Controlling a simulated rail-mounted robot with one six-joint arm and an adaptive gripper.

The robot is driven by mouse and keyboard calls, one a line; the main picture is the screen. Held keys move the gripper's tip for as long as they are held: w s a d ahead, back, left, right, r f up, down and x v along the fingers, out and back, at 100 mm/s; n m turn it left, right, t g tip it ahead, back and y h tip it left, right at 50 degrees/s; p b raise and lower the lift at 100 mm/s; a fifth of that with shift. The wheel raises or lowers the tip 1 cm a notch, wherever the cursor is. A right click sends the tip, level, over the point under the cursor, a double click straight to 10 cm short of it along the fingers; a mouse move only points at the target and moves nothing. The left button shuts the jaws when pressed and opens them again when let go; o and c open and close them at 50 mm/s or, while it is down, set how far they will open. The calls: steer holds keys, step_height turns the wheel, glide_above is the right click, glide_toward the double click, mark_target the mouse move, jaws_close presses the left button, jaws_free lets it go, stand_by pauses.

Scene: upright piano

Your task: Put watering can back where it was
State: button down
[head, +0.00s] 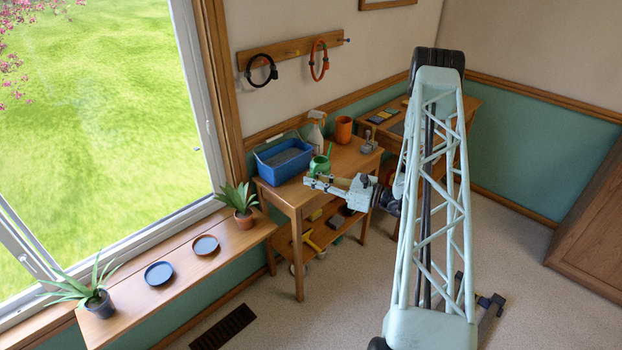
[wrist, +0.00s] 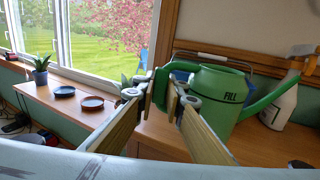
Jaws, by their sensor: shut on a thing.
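A blue tub (head: 284,161), a spray bottle (head: 317,135) and an orange pot (head: 343,130) stand close by on the table. The window sill (head: 180,262) holds a blue saucer (head: 159,273), a dark reddish saucer (head: 205,244) and two potted plants. Pegged rings hang above.

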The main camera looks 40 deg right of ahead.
mark_target(311, 169)
steer(key=w+d, duration=0.1)
steer(key=w, duration=0.1)
steer(key=w+d, duration=0.2)
steer(key=w+d+b, duration=0.1)
steer(key=w, duration=0.1)
steer(key=shift+d+f, duration=0.3)
steer(key=shift+f, duration=0.1)
steer(key=shift+f+b, duration=0.35)
steer(key=shift+f, duration=1.3)
steer(key=shift+f, duration=0.15)
steer(key=c, duration=2.7)
jaws_free()
steer(key=shift+p+v, duration=0.65)
steer(key=shift+v, duration=5.3)
